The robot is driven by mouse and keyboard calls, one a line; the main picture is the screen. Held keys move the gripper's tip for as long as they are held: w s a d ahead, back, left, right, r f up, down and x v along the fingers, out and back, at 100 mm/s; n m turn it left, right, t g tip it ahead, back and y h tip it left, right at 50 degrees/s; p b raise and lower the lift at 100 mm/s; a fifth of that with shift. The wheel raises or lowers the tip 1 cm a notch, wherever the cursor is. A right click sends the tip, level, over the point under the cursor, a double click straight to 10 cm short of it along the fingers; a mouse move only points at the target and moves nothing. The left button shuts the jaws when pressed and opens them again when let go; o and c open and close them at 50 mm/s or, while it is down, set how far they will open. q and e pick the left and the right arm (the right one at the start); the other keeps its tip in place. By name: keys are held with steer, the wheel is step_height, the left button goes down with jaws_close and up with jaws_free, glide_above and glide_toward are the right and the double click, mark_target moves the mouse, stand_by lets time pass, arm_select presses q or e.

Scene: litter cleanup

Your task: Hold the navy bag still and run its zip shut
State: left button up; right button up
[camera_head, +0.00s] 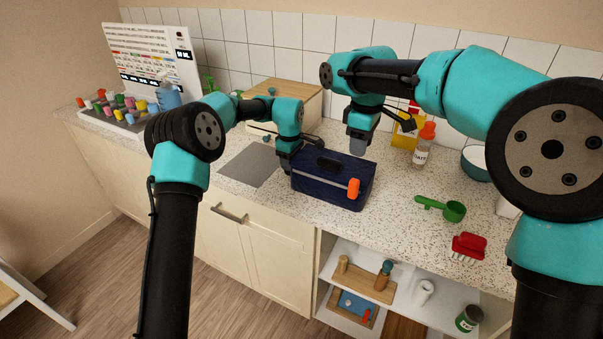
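The navy bag (318,189) lies on the speckled counter in the middle of the view. It has a black handle (329,164) on top and a pale zip line along its upper front. An orange zip pull (353,188) hangs near the right end of the front. My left gripper (287,164) is at the bag's left end, close against it; its fingers are partly hidden, and I cannot tell whether they grip it. My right gripper (357,147) points down above the bag's back right corner, apart from the orange pull. Its finger gap is not clear.
Behind the bag stand a wooden box (284,97), a yellow package (406,133) and an orange-capped bottle (424,147). To the right lie a green scoop (453,210) and a red brush (468,245). A grey mat (249,165) lies left of the bag.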

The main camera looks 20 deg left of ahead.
arm_select(q)
steer(key=o, duration=1.3)
steer(key=shift+c, duration=0.2)
steer(key=shift+r, duration=3.75)
steer(key=shift+r, duration=0.1)
step_height(320, 180, up, 12)
